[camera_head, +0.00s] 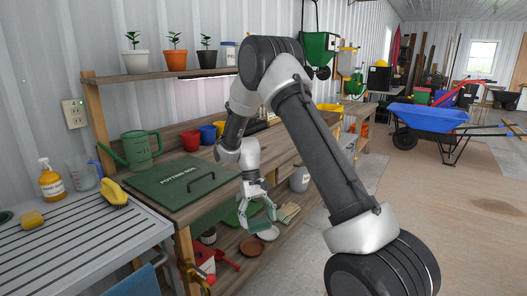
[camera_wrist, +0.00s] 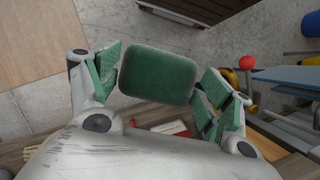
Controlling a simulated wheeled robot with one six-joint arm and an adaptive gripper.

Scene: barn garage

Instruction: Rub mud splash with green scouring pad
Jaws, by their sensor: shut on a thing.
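My gripper (camera_head: 257,208) hangs in front of the wooden potting bench, to the right of the green "potting soil" lid. Its fingers have green pads and are shut on the green scouring pad (camera_wrist: 158,73), a dark green rounded rectangle between the fingertips in the wrist view. In the head view the pad (camera_head: 261,225) is small and partly hidden by the fingers. I cannot make out the mud splash with certainty. A faint brown patch (camera_head: 493,232) lies on the floor at the right in the head view.
The bench (camera_head: 172,140) carries a green watering can (camera_head: 141,149) and small coloured pots. A grey slatted table (camera_head: 75,250) with a soap bottle (camera_head: 50,181) and yellow-backed brush (camera_head: 114,192) stands at left. A blue wheelbarrow (camera_head: 428,116) stands at right; the floor before it is clear.

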